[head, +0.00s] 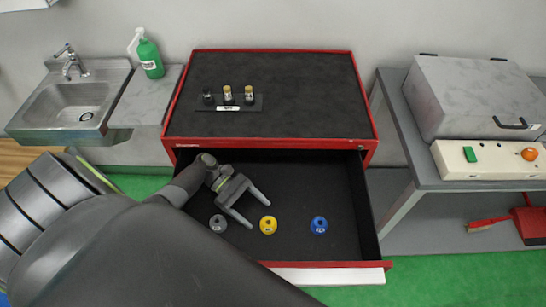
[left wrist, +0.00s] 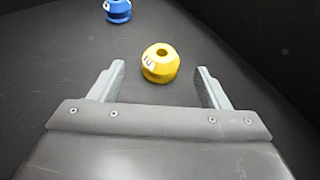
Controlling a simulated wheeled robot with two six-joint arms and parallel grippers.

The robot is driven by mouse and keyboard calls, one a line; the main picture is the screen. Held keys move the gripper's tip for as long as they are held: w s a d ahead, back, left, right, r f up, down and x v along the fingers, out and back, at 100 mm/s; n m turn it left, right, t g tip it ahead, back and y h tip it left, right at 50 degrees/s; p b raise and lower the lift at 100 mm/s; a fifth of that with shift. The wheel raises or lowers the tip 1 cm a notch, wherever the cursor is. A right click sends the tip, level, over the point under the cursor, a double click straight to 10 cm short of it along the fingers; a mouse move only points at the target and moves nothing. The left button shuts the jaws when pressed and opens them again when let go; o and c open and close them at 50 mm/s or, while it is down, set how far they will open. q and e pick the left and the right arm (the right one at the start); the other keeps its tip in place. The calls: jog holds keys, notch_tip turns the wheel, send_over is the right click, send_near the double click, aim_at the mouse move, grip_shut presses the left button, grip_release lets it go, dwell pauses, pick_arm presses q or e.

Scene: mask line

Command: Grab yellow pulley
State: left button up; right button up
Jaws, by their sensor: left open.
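The yellow pulley (head: 268,225) sits in the open drawer (head: 300,170) between a grey pulley (head: 218,223) and a blue pulley (head: 319,225). My left gripper (head: 259,213) is over the drawer, open and empty, with its fingers pointing toward the yellow pulley. In the left wrist view the yellow pulley (left wrist: 160,62) lies just ahead of my open fingers (left wrist: 160,80), roughly centred between them and apart from both. The blue pulley (left wrist: 118,10) is farther off at the top. My right gripper is not in view.
The red cabinet (head: 350,100) has a dark top carrying a small black holder (head: 229,103) with several small parts. A sink (head: 75,100) and a green bottle (head: 150,57) are at the left. A grey bench (head: 415,150) with a metal box (head: 475,95) is at the right.

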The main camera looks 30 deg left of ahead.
aim_at(263, 219)
pick_arm(q)
jog(key=p+x, duration=0.1)
jog(key=x, duration=0.5)
jog(key=shift+s+f, duration=0.1)
jog(key=shift+f, duration=0.05)
jog(key=c, duration=1.1)
